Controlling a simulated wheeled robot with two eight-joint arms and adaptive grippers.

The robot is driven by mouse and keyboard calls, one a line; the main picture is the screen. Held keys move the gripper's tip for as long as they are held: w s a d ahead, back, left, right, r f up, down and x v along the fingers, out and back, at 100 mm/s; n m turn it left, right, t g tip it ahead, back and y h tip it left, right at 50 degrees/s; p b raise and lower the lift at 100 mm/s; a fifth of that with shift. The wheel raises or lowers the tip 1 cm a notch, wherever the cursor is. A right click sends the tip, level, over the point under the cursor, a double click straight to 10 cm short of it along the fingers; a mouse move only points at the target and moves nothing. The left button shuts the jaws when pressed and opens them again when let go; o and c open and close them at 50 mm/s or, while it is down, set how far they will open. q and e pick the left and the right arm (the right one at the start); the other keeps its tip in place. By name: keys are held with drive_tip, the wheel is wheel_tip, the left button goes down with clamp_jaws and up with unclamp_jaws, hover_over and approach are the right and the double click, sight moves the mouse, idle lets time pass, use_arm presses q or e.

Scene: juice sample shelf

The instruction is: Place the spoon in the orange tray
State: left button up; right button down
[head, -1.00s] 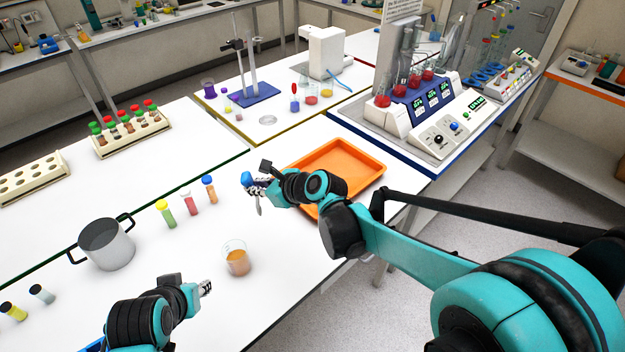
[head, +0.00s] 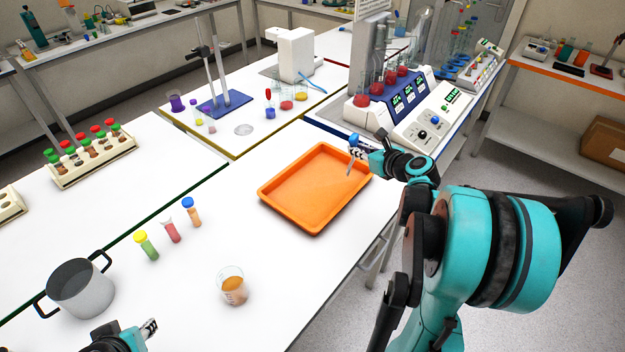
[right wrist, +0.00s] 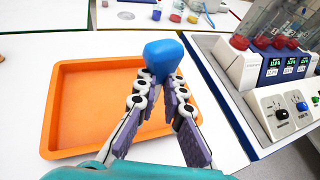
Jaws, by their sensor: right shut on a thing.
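The orange tray (head: 312,190) lies empty on the white table in the head view. It fills the left of the right wrist view (right wrist: 88,100). My right gripper (head: 358,151) is over the tray's right edge, shut on the spoon. The spoon's blue end (right wrist: 162,56) sticks out at the fingertips (right wrist: 163,80) in the right wrist view.
A beaker of orange liquid (head: 232,285) stands in front of the tray. Capped tubes (head: 170,231) and a metal pot (head: 80,287) stand to the left. A blue-edged bench with instruments (head: 425,128) lies just beyond the tray's right side.

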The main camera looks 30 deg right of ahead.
drive_tip(key=w+a+f+b, duration=0.4)
drive_tip(key=w+a+f, duration=0.2)
drive_tip(key=w+f, duration=0.3)
drive_tip(key=shift+f, duration=0.75)
drive_tip(key=shift+s, duration=0.1)
drive_tip(key=shift+f+b, duration=0.1)
drive_tip(key=shift+b, duration=0.25)
drive_tip(key=c, duration=1.6)
unclamp_jaws()
drive_tip(key=shift+c, duration=0.2)
